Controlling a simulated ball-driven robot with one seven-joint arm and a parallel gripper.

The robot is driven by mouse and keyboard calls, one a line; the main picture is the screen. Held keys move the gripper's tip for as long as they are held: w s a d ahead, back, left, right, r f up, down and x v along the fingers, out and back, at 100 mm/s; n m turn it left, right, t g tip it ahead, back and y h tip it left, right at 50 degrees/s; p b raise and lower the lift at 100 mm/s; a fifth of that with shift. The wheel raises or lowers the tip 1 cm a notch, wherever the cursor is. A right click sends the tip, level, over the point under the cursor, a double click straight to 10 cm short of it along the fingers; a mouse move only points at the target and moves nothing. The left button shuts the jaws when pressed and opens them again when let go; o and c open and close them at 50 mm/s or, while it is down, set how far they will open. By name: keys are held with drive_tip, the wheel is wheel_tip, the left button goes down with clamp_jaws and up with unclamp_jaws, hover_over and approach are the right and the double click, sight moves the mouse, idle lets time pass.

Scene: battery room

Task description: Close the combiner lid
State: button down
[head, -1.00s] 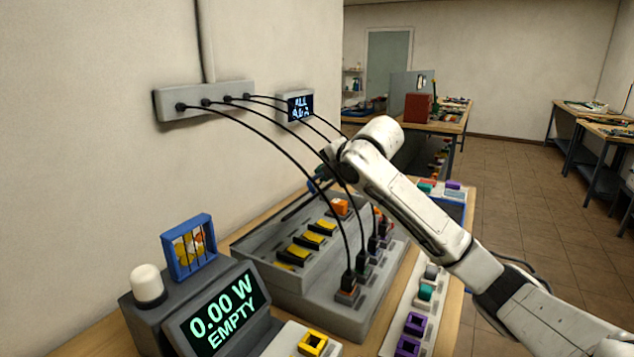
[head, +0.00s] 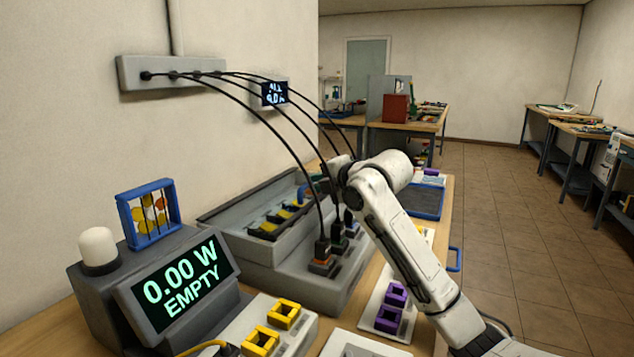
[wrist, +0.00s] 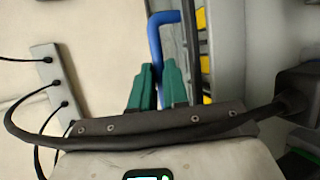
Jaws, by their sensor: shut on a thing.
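The combiner is a grey box (head: 300,283) on the bench, with a row of yellow-topped parts (head: 268,228) showing in its open top. A grey panel (head: 245,203) that looks like its lid stands raised along the wall side; its hinge is not clear. A blue handle (head: 302,193) shows beside my arm, and in the wrist view a blue bar (wrist: 156,40) runs down between my green fingers. My gripper (wrist: 157,78) is shut on this bar. In the head view my arm hides the fingers and the far end of the box.
Black cables (head: 285,125) arch from the wall strip (head: 135,72) to plugs (head: 322,255) on the box, close to my arm. A display reading 0.00 W EMPTY (head: 180,285) stands front left. A blue tray (head: 425,200) lies beyond my arm. Floor at right is clear.

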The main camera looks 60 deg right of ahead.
drive_tip(key=shift+a, duration=0.1)
drive_tip(key=c, duration=1.4)
unclamp_jaws()
drive_tip(key=shift+w, duration=0.1)
drive_tip(key=v, duration=1)
drive_tip(key=shift+s+a, duration=0.15)
drive_tip(key=shift+s, duration=0.2)
